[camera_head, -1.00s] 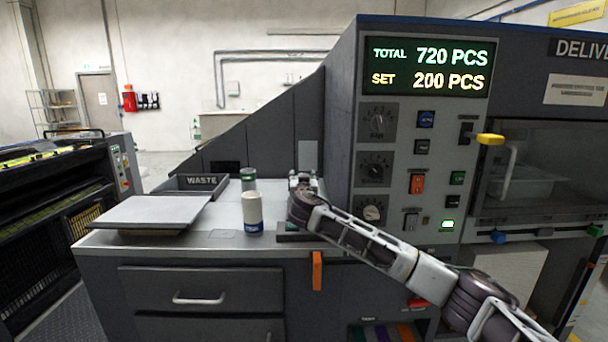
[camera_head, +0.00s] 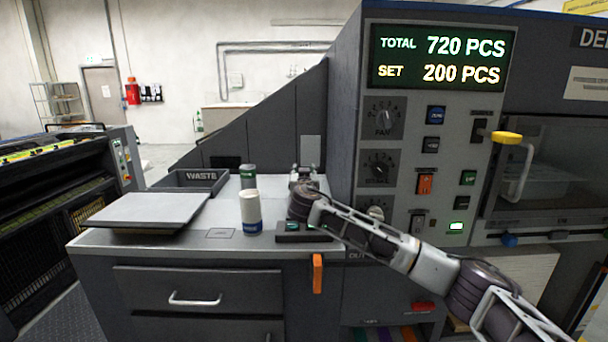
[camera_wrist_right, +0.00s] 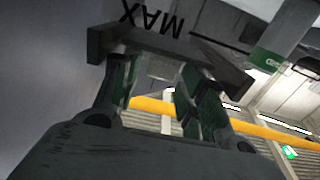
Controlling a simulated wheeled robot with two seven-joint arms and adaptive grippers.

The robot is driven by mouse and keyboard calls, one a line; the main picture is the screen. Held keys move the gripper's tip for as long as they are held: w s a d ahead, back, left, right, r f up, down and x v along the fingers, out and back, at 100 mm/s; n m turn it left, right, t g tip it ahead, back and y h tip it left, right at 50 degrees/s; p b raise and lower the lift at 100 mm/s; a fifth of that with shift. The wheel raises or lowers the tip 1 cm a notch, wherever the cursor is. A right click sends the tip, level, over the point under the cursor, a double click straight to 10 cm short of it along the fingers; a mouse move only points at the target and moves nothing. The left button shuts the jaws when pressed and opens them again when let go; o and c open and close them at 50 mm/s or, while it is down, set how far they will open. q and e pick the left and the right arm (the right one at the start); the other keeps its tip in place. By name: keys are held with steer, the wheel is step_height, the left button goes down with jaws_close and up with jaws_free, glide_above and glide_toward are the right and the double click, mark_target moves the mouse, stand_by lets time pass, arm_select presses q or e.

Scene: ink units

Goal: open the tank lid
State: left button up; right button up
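I cannot identify the tank lid with certainty. My right gripper (camera_head: 304,177) is above the grey worktop, at the dark back wall. In the right wrist view its two green-padded fingers (camera_wrist_right: 158,88) stand apart, with a pale patch showing between them. A dark bar (camera_wrist_right: 228,72) lies across at the fingertips, by a grey surface marked MAX (camera_wrist_right: 150,18), its letters upside down. Whether the fingers touch the bar I cannot tell. My left gripper is in neither view.
A white-and-blue can (camera_head: 250,213) and a green can (camera_head: 247,177) stand left of my right gripper. A WASTE tray (camera_head: 190,180) and flat grey plate (camera_head: 140,211) lie further left. The control panel (camera_head: 432,150) rises at right. A yellow-tipped lever (camera_head: 508,138) sticks out there.

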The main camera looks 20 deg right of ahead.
jaws_close()
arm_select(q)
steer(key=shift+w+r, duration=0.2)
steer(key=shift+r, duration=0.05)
